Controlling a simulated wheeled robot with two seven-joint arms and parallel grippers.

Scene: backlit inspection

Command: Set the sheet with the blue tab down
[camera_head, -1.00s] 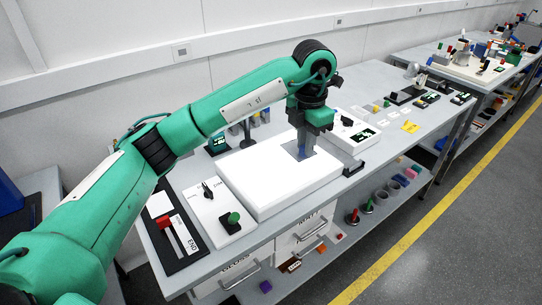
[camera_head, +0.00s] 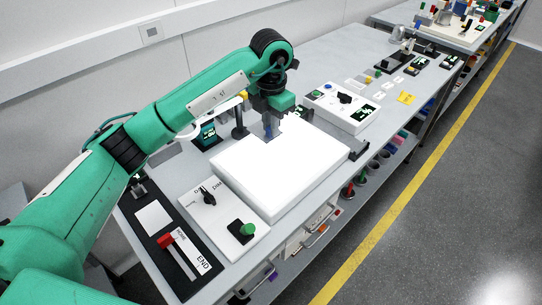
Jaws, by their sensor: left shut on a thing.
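My left gripper (camera_head: 269,118) is shut on the blue tab (camera_head: 268,127) of a small grey sheet (camera_head: 271,137). The sheet shows as a darker patch against the bright top of the white light box (camera_head: 278,175), by its back edge. The gripper hides part of the sheet, and I cannot tell whether the sheet touches the box. My right gripper is not in view.
A panel with a green button (camera_head: 248,230) and a black slider board with a red handle (camera_head: 165,240) lie at the front left. A small display (camera_head: 208,134) and a dark post (camera_head: 239,122) stand behind the box. A control box (camera_head: 343,108) is to the right.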

